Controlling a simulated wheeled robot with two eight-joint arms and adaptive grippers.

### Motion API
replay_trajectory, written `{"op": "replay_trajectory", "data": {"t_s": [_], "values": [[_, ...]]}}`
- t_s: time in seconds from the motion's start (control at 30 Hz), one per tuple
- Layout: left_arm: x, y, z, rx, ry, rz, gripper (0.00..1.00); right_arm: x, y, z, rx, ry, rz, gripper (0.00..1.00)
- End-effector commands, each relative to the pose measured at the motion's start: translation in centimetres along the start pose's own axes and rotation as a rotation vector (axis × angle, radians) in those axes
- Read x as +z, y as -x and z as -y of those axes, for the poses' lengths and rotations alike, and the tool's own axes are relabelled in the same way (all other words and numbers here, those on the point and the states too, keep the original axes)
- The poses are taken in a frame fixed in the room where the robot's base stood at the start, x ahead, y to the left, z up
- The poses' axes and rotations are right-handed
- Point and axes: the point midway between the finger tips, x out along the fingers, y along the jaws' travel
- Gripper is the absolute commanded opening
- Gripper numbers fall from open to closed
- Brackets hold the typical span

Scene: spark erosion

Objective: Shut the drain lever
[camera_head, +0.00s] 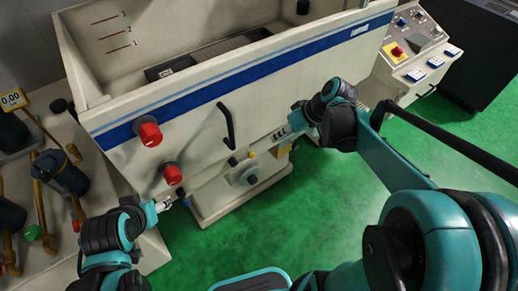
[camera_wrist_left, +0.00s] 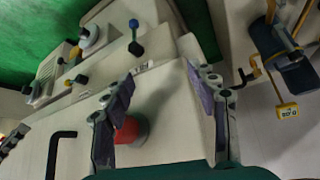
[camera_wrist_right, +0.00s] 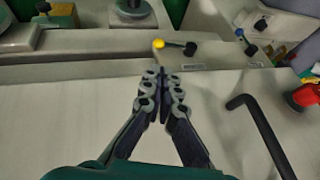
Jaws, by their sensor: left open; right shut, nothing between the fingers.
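Two small levers sit on the front of the machine tank; I cannot tell from labels which is the drain lever. One has a yellow knob (camera_wrist_right: 158,43) and a dark pivot, lying sideways just beyond my right fingertips in the right wrist view. The other has a blue knob (camera_wrist_right: 239,33); its blue knob also shows in the left wrist view (camera_wrist_left: 134,23). My right gripper (camera_wrist_right: 162,72) is shut and empty, apart from the yellow-knobbed lever; it is partly hidden in the head view (camera_head: 283,136). My left gripper (camera_head: 166,204) is open and empty, low by the tank's left front.
Two red knobs (camera_head: 148,134) (camera_head: 173,174) and a black bar handle (camera_head: 227,125) stick out from the tank front. A control panel (camera_head: 405,50) stands at the right. A bench with tools (camera_head: 60,165) is at the left. Green floor is clear in front.

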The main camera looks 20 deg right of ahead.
Motion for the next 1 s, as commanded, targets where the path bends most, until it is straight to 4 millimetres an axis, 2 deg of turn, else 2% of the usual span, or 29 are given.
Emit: {"op": "replay_trajectory", "data": {"t_s": [0.13,0.27,0.7,0.83,1.0], "values": [[0.1,-0.2,0.0,0.000,0.000,0.000,0.58,0.0,-0.5,0.0,0.000,0.000,0.000,0.00],[0.5,-0.7,0.0,0.000,0.000,0.000,0.58,0.1,-2.2,0.0,0.000,0.002,0.001,0.00],[2.3,-3.2,0.0,0.000,0.000,0.000,0.58,0.1,-11.3,-0.1,0.000,0.002,0.001,0.00],[2.6,-3.7,0.0,0.000,0.000,0.000,0.58,0.1,-13.0,-0.1,0.001,0.000,0.000,0.00],[2.8,-4.0,0.0,0.000,0.000,0.000,0.58,0.0,-13.9,0.0,0.001,0.000,0.000,0.00]]}}
